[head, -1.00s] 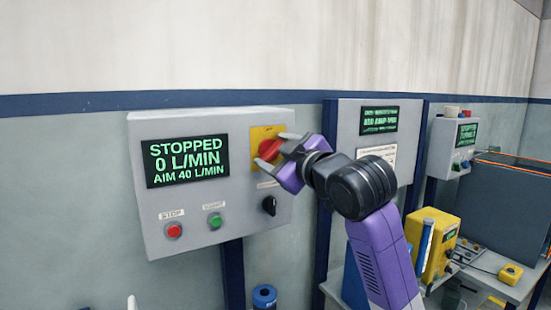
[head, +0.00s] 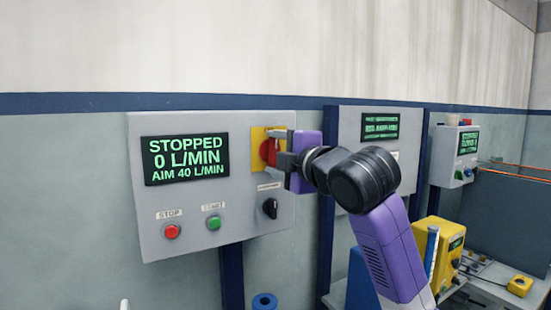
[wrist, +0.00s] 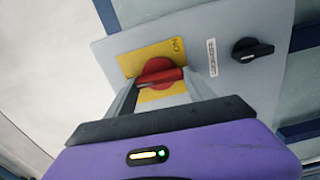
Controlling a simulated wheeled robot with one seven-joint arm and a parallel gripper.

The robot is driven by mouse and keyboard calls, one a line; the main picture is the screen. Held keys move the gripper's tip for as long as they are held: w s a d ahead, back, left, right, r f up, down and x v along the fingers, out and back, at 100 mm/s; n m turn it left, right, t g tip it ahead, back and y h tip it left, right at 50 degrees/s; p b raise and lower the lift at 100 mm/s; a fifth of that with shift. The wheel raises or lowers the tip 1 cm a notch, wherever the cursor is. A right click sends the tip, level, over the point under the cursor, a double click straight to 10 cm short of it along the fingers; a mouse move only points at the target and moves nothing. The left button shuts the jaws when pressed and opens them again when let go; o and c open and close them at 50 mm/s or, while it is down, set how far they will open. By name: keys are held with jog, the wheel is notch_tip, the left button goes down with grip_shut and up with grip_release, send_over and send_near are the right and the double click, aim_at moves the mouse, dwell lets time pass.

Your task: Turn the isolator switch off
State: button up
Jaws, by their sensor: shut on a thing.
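The isolator switch (head: 268,152) is a red rotary knob on a yellow plate (head: 258,136), at the upper right of a grey control box (head: 205,243). My gripper (head: 280,147) is at the knob from the right, its two fingers one above the other, shut on the knob's handle. In the wrist view the red knob (wrist: 160,71) lies between the two grey fingers, its handle running across from one to the other. The word ON shows on the yellow plate (wrist: 142,60) there. The fingers hide part of the plate, including any other marking.
The box's display (head: 186,159) reads STOPPED, 0 L/MIN, AIM 40 L/MIN. A red stop button (head: 172,231), a green button (head: 214,222) and a black selector knob (head: 270,208) sit below. A second panel (head: 350,128) stands behind my arm.

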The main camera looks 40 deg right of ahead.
jog(key=shift+f+n, duration=0.1)
jog(key=shift+n, duration=0.3)
jog(key=o, duration=1.4)
jog(key=shift+s, duration=0.1)
jog(key=b+v, duration=0.1)
jog(key=v, duration=0.6)
jog(key=shift+s+a+b, duration=0.15)
jog(key=shift+s+b, duration=0.2)
